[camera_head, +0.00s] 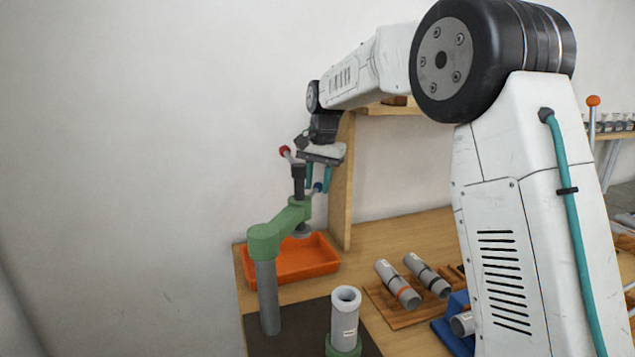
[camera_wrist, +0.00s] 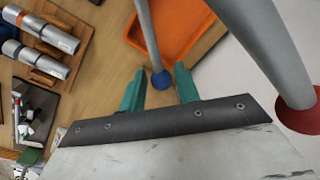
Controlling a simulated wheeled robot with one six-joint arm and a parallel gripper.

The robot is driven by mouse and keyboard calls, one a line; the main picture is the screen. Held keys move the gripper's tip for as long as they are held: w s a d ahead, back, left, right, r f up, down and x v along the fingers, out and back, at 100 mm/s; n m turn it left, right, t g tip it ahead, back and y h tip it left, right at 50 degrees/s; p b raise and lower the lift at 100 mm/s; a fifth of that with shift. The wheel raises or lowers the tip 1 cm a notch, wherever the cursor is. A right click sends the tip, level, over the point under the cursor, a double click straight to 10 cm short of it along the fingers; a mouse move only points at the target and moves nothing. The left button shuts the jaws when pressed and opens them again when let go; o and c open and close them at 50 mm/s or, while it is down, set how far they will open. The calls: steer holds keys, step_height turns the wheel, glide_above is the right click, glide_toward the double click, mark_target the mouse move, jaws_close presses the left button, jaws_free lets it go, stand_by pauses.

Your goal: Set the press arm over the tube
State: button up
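The green press arm (camera_head: 280,225) sits on a grey column (camera_head: 268,298) and points toward the back right, over the orange tray. Its dark screw (camera_head: 298,185) carries a grey crossbar with a red ball (camera_head: 285,150) and a blue ball (camera_head: 318,187). The grey tube (camera_head: 345,313) stands upright in a green holder (camera_head: 343,346), to the right of the column and not under the arm. My gripper (camera_head: 318,178) is at the blue-ball end. In the wrist view its teal fingers (camera_wrist: 160,68) are apart, with the blue ball (camera_wrist: 160,80) seen between them; contact cannot be told.
The orange tray (camera_head: 318,262) lies behind the column, beside a wooden upright panel (camera_head: 341,190). Grey tubes (camera_head: 397,283) lie on a wooden rack (camera_head: 390,312) at the right, with a blue block (camera_head: 455,338) nearby. The dark mat (camera_head: 305,340) between column and tube is clear.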

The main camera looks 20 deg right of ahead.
steer(key=shift+f, duration=0.1)
jaws_close()
steer(key=shift+s+d+m, duration=0.8)
steer(key=shift+s+d, duration=0.5)
jaws_free()
steer(key=s+r, duration=0.2)
steer(key=s, duration=0.6)
steer(key=s+r, duration=0.3)
steer(key=s, duration=0.5)
steer(key=shift+a, duration=0.45)
